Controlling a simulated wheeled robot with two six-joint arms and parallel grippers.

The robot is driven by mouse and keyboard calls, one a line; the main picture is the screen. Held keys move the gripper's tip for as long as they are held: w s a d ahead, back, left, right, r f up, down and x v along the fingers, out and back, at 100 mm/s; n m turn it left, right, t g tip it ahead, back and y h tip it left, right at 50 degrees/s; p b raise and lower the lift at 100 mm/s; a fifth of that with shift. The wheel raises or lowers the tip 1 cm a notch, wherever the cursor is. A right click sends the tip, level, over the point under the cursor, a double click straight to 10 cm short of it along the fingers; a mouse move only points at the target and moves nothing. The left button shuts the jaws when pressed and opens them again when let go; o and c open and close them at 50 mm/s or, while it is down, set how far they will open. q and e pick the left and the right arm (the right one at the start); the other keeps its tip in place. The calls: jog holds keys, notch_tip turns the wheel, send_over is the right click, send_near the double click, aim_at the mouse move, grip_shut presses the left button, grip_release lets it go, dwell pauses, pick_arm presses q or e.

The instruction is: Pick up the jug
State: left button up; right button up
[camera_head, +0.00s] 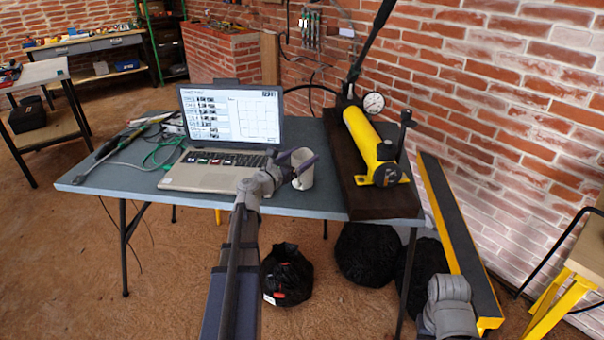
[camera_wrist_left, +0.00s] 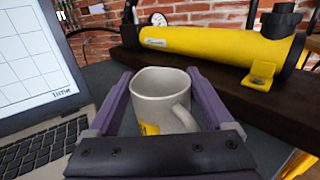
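The jug (camera_head: 303,174) is a small pale grey cup with a handle, standing upright near the front edge of the table, right of the laptop. In the left wrist view the jug (camera_wrist_left: 160,97) shows its open rim, a yellow patch and its handle towards the camera. My left gripper (camera_head: 301,163) is at the jug's upper part. In the wrist view its two purple fingers (camera_wrist_left: 160,76) are spread, one on each side of the jug. Any small gap between fingers and jug is hard to see.
An open laptop (camera_head: 218,128) stands close on the left. A yellow hand pump (camera_head: 369,143) with a gauge sits on a dark beam (camera_head: 343,158) close on the right. Tools and cables lie at the table's left. Black bags (camera_head: 287,275) lie underneath. A brick wall is behind.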

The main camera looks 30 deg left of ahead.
pick_arm(q)
grip_shut()
dwell(0.4)
jog(key=shift+r+p, duration=0.3)
notch_tip(320, 180, up, 9)
jog(key=p, duration=0.9)
jog(key=shift+r, duration=0.2)
